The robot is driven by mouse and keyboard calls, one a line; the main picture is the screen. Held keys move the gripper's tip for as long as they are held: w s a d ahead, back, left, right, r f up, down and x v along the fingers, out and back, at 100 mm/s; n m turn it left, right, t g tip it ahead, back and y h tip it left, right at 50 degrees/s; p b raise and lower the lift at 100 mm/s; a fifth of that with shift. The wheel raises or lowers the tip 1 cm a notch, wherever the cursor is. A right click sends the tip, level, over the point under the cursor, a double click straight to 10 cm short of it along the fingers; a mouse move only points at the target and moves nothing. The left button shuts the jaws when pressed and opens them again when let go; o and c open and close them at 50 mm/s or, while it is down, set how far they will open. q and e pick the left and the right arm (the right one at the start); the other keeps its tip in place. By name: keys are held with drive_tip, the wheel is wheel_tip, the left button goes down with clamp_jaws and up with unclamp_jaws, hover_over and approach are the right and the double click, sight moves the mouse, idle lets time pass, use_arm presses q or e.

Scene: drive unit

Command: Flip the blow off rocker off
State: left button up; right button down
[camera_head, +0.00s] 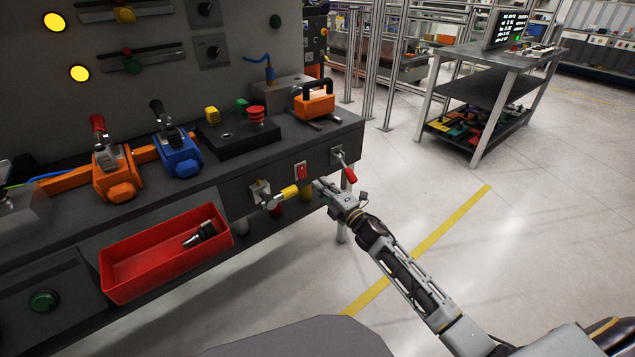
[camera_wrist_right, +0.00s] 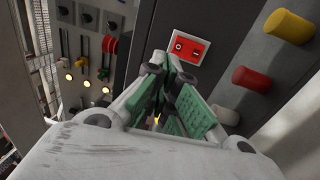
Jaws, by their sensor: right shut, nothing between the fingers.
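The red rocker switch (camera_head: 300,171) sits on a small plate on the front face of the dark bench, between two levers. In the right wrist view it shows as a red panel (camera_wrist_right: 187,47) with white and dark markings, just beyond my fingers. I cannot read which way the rocker is tipped. My right gripper (camera_head: 318,185) is in front of the bench face, slightly right of and below the rocker, apart from it as far as I can see. In the wrist view its green-padded fingers (camera_wrist_right: 168,82) are shut and empty. My left gripper is not in view.
A yellow-handled lever (camera_head: 288,192) is left of the rocker and a red-handled lever (camera_head: 349,174) right of it. Red and yellow cylinders (camera_wrist_right: 252,79) protrude below. A red tray (camera_head: 165,262) holds a dark tool. Open floor lies to the right.

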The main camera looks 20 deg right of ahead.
drive_tip(key=s, duration=0.2)
drive_tip(key=s+d, duration=0.1)
drive_tip(key=shift+s+d+r+p, duration=0.1)
drive_tip(key=shift+s+r+p, duration=0.1)
drive_tip(key=shift+r+p, duration=0.15)
drive_tip(key=shift+f, duration=0.1)
idle(0.5)
